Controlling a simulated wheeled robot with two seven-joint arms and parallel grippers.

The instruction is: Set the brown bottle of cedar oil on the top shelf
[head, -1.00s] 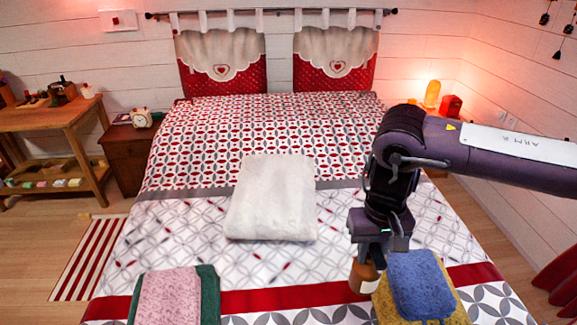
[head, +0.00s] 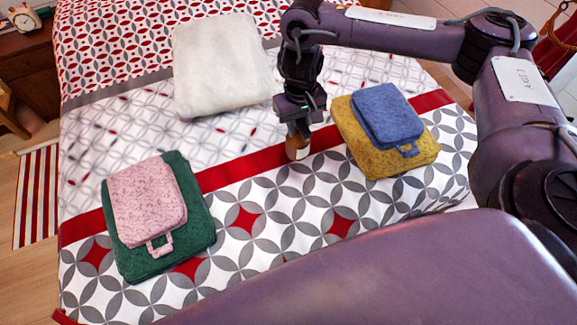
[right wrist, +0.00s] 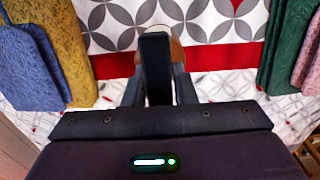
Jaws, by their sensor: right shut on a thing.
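The brown bottle (head: 298,148) with a pale label is upright at the red band of the bed cover, left of the yellow towel. My right gripper (head: 298,128) points down and is shut on its upper part. I cannot tell whether the bottle's base touches the bed. In the right wrist view, my gripper fingers (right wrist: 155,65) hide most of the bottle, and a brown edge of it (right wrist: 177,55) shows beside them. My left gripper is not in view. No top shelf can be made out now.
A blue folded towel (head: 386,113) lies on a yellow one (head: 400,160), close right of the bottle. A pink towel (head: 147,200) on a green one (head: 190,235) lies at left. A white folded blanket (head: 222,65) lies behind. The cover (head: 270,215) between the towel stacks is clear.

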